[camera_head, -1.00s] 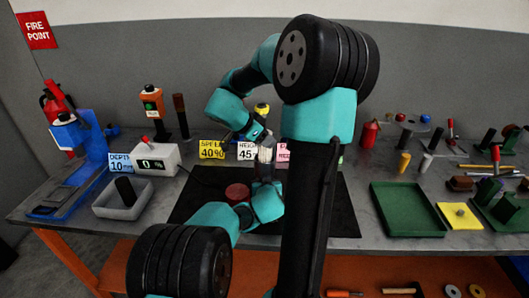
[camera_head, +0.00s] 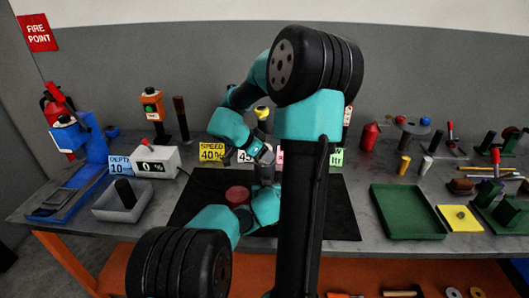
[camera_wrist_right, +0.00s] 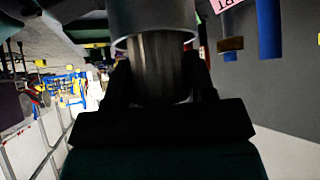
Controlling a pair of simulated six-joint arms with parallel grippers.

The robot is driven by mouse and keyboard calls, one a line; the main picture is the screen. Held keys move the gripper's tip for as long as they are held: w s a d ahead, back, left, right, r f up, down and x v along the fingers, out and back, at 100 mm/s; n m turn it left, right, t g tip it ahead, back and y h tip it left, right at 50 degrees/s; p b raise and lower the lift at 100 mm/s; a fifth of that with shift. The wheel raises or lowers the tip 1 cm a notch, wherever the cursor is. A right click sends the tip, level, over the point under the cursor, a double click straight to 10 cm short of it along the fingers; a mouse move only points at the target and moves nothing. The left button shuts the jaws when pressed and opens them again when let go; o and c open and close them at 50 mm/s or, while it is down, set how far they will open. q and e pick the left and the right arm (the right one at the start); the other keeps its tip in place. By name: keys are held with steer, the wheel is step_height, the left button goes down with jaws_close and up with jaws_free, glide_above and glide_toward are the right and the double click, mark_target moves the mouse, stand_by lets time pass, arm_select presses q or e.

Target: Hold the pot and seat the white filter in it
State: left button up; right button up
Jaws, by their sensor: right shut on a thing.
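In the right wrist view a ribbed cylinder, the filter (camera_wrist_right: 158,72), lies between the fingers of my right gripper (camera_wrist_right: 160,92), which is shut on it. It looks dark in shadow here. Its far end is inside the open mouth of a grey cylinder, the pot (camera_wrist_right: 152,18); how deep I cannot tell. In the head view my right gripper (camera_head: 259,155) is just above a dark upright shape that seems to be the pot (camera_head: 265,170). My left arm reaches up to it from below; the left gripper's fingers cannot be made out.
A red round piece (camera_head: 238,195) is on the black mat (camera_head: 335,205), left of my left wrist. A grey bin (camera_head: 122,212) stands left and a green tray (camera_head: 407,212) right. Sign cards, including a yellow one (camera_head: 211,152), stand behind. My right arm hides the middle.

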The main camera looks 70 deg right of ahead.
steer(key=shift+f, duration=0.15)
steer(key=o, duration=0.9)
steer(key=shift+o, duration=0.2)
steer(key=v, duration=1.2)
